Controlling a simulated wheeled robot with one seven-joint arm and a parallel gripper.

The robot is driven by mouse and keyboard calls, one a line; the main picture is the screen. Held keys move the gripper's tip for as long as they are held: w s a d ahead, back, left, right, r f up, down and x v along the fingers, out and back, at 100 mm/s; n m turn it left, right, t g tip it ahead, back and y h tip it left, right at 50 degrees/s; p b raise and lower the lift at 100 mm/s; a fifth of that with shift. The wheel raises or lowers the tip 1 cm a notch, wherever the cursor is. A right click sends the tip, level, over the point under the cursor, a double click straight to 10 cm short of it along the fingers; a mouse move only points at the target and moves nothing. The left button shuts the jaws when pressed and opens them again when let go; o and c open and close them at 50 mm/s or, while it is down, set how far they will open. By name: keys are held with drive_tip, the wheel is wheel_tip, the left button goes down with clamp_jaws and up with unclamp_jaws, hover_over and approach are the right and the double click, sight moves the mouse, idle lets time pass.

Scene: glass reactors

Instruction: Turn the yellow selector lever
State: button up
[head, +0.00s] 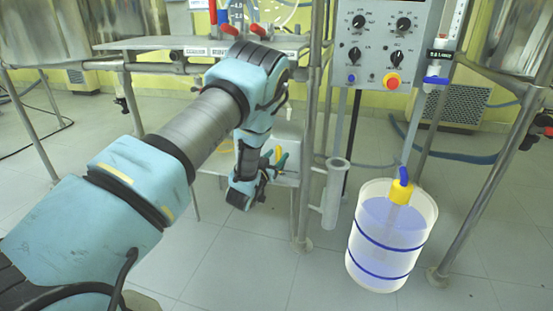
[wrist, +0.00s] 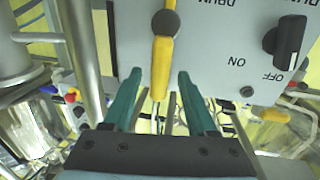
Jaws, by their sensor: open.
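The yellow selector lever (wrist: 161,66) has a dark round hub and sits on a pale panel (wrist: 213,75) in the wrist view. The panel's lettering appears upside down, with "DRUM" partly cut off near the hub. My gripper (wrist: 160,88) is open, with one teal finger on each side of the lever's free end. Gaps show between the lever and both fingers. In the head view my gripper (head: 274,168) is low, in front of a pale box (head: 290,133). A small yellow piece between the fingers there looks like the lever (head: 278,155).
A black ON/OFF knob (wrist: 288,42) sits on the same panel. Metal frame posts (head: 306,190) stand just right of my gripper. A drum with blue bands (head: 390,245) stands on the floor at right. A control box (head: 380,45) hangs above it. Floor in front is clear.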

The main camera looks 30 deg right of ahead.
drive_tip(key=shift+d, duration=0.1)
clamp_jaws()
idle(0.4)
idle(1.0)
